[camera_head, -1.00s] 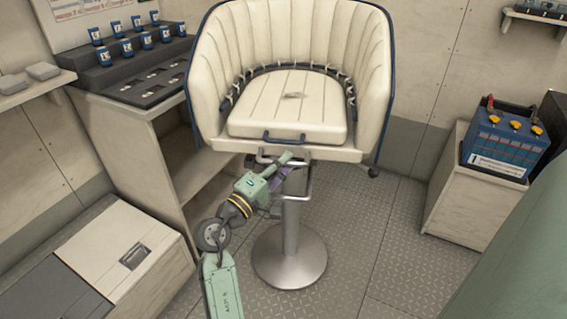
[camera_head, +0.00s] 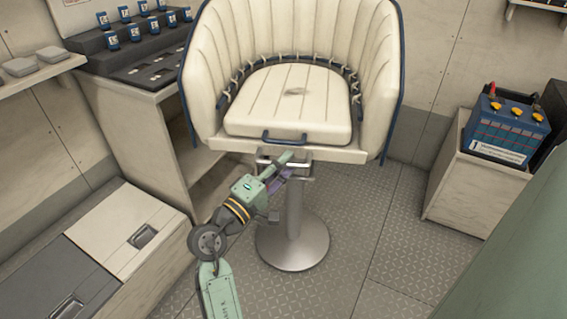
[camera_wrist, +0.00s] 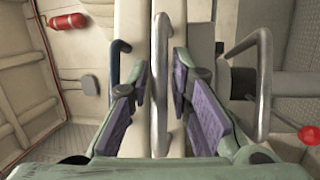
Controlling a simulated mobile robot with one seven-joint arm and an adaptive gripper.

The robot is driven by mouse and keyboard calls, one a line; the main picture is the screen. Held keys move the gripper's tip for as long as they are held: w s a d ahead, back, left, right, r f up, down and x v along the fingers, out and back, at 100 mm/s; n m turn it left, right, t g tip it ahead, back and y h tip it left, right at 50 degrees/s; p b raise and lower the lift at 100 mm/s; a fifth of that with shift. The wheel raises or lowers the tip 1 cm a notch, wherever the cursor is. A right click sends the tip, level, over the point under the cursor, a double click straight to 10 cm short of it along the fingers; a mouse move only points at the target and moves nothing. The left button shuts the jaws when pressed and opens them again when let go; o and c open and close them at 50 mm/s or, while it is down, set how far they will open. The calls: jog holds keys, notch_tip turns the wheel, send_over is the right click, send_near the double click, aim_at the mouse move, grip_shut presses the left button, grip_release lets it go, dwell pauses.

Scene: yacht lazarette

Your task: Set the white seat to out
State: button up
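The white seat (camera_head: 288,105) is a padded cream bucket chair with a blue rim, on a metal pedestal (camera_head: 294,235). A blue handle (camera_head: 284,139) is on its cushion front; it also shows in the wrist view (camera_wrist: 116,70). A metal bar (camera_wrist: 160,85) runs upright between my fingers in the wrist view. My gripper (camera_head: 285,165) is below the seat's front edge. In the wrist view my gripper (camera_wrist: 163,85) is open, purple pads either side of the bar with narrow gaps. A second metal bar (camera_wrist: 262,85) is right of the fingers. Pad contact is not visible.
A bench locker (camera_head: 120,235) and a shelf unit with blue-labelled cups (camera_head: 130,35) stand at left. A blue battery (camera_head: 508,128) sits on a cabinet (camera_head: 478,190) at right. A red-tipped lever (camera_wrist: 308,135) is at right in the wrist view. Floor right of the pedestal is clear.

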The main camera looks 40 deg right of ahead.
jog(key=shift+o, duration=1)
jog(key=v, duration=1.2)
